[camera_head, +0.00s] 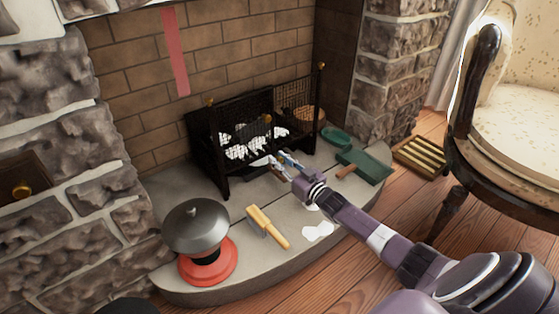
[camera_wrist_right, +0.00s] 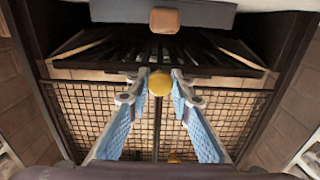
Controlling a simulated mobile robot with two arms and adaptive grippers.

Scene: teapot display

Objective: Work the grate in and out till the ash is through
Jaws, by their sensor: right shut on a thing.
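The black grate (camera_head: 208,165) stands on the stone hearth in front of the brick fireplace, with white ash (camera_head: 240,148) and dark lumps (camera_head: 252,130) inside. In the right wrist view, its dark bars (camera_wrist_right: 158,50) run away from me above a wire mesh (camera_wrist_right: 85,105). My right gripper (camera_head: 284,163) is at the front of the grate, low down. In the right wrist view its blue-padded fingers (camera_wrist_right: 160,85) are shut on a round brass knob (camera_wrist_right: 160,80). What the knob joins to is hidden behind it. My left gripper is not in view.
White patches (camera_head: 318,231) mark the hearth.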

